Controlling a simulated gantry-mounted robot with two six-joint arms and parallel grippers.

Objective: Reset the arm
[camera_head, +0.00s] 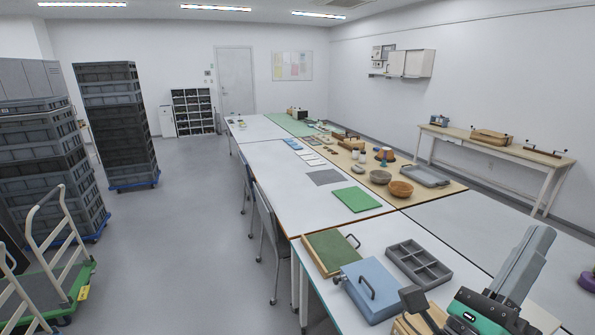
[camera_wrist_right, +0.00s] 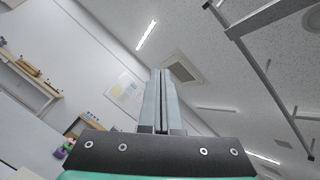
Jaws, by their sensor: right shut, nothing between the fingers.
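My right gripper (camera_head: 527,262) shows at the lower right of the head view, raised over the near table with its grey fingers pointing up and away. In the right wrist view the two fingers (camera_wrist_right: 162,75) lie side by side, shut, with nothing between them. They point up toward the ceiling and the far wall. My left gripper is in neither view.
Below lie a grey divided tray (camera_head: 418,264), a blue case (camera_head: 371,291) and a green-topped board (camera_head: 333,250). Bowls (camera_head: 401,188) and a green mat (camera_head: 357,199) lie farther back. Crate stacks (camera_head: 118,125) and a cart (camera_head: 50,260) stand left. The aisle floor is clear.

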